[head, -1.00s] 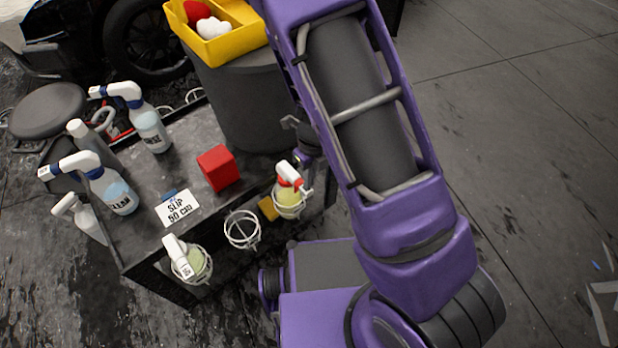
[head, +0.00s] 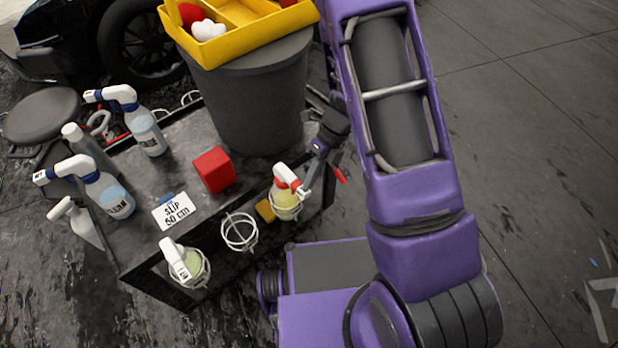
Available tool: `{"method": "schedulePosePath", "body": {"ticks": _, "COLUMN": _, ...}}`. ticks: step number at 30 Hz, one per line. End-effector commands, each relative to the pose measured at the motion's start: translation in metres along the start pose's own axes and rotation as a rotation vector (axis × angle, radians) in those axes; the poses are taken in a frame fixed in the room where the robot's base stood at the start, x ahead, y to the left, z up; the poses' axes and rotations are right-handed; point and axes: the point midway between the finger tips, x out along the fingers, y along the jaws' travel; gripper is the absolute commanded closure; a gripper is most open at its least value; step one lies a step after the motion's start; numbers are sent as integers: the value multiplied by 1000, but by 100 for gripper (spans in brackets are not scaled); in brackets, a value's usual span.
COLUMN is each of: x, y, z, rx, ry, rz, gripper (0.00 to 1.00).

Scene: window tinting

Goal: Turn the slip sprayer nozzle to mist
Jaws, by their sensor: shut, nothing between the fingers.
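Which sprayer is the slip sprayer I cannot tell for sure. One sprayer with a red collar and white head (head: 284,200) stands in a wire ring on the cart's right edge, with pale yellow liquid. Another, all-white-headed sprayer (head: 182,260) with similar liquid stands in a ring at the front corner; a small label shows on its nozzle, too small to read. My gripper (head: 309,187) is shut and empty, pointing down just right of the red-collared sprayer's nozzle. Whether it touches the nozzle I cannot tell. The nozzle's setting is not readable.
The dark cart (head: 150,235) carries a card (head: 174,211) reading SLIP, a red block (head: 213,170) and blue-labelled spray bottles (head: 107,192). An empty ring (head: 239,232) hangs between the ringed sprayers. A dark bin (head: 255,105) with a yellow tray (head: 235,45) stands behind. Floor on the right is mostly clear.

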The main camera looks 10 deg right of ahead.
Motion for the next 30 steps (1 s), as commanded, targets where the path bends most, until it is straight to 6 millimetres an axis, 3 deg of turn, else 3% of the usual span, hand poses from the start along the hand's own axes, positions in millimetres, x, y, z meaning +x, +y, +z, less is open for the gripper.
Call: {"method": "schedulePosePath", "body": {"ticks": 30, "x": 10, "y": -20, "z": 0, "rx": 0, "ry": 1, "rz": 482, "gripper": 100}}
